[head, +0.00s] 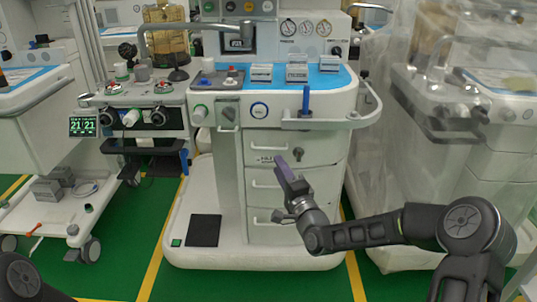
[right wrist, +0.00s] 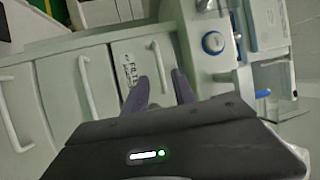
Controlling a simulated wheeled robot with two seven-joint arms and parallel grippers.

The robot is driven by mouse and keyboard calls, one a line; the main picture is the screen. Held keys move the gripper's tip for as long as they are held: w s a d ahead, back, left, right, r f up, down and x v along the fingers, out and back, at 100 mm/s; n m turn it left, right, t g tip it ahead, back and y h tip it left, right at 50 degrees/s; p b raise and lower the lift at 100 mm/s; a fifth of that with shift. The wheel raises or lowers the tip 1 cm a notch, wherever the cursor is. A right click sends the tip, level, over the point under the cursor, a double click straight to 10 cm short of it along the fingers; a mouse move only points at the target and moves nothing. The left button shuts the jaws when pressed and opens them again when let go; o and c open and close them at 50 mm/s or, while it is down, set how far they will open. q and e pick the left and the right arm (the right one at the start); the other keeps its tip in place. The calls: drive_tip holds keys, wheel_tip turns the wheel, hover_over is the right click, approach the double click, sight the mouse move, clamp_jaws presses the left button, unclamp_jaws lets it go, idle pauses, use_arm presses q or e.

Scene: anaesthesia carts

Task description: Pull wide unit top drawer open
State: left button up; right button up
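The wide unit's top drawer (head: 320,147) is the uppermost of a stack of white drawers under the blue-topped cart, and it looks closed. It also shows in the right wrist view (right wrist: 127,65), turned on its side, with a printed label and a pale bar handle (right wrist: 157,62). My right gripper (head: 284,170) is in front of the drawer stack, its purple fingers pointing up toward the top drawer. In the right wrist view its fingers (right wrist: 161,88) are apart, with the handle lying in line with the gap between them. I cannot tell whether they touch it. My left gripper is not in view.
Two more drawers (head: 265,184) with bar handles lie below. A white rail (head: 345,122) and blue post jut out above the drawers. A plastic-covered cart (head: 400,160) stands close on the right. Green floor (head: 125,240) is open at front left.

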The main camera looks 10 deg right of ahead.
sight(270, 152)
drive_tip(key=b+x, duration=0.1)
drive_tip(key=x, duration=0.6)
drive_tip(key=shift+w+b, duration=0.3)
drive_tip(key=shift+w, duration=0.05)
clamp_jaws()
idle(1.1)
